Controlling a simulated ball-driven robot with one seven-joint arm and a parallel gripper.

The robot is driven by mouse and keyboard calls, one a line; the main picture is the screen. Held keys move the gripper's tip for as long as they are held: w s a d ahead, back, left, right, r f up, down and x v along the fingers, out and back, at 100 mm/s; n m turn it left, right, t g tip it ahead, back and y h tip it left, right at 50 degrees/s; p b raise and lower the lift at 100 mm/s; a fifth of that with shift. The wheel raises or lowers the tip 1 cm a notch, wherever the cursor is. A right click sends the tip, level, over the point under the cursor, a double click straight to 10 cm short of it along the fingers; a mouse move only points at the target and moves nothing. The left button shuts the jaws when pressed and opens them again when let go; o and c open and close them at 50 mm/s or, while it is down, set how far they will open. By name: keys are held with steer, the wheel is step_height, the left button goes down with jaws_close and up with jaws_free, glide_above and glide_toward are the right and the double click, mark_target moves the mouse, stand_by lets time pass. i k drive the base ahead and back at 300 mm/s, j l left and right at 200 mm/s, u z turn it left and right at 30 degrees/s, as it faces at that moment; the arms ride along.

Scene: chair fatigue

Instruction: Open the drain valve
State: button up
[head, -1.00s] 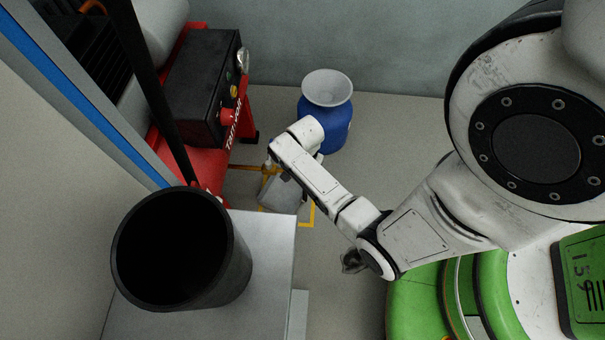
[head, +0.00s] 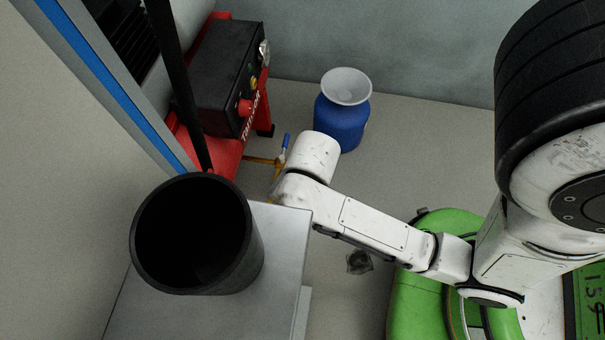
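The drain valve shows as a brass pipe (head: 260,160) reaching right from the red compressor, with a small blue lever (head: 287,141) standing roughly upright near its end. The white wrist of my arm is just right of and below the lever in the picture. It covers part of the floor and the lower part of the valve area.
The red compressor with its black control box (head: 222,75) stands at the upper left. A blue container with a white funnel (head: 346,86) stands behind my wrist. A grey table (head: 285,235) carries a black open cylinder (head: 247,255) close to my forearm. Floor to the right of the container is clear.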

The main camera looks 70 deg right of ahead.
mark_target(285, 146)
steer(key=j+z, duration=0.1)
steer(key=z, duration=0.85)
steer(key=i+j, duration=0.05)
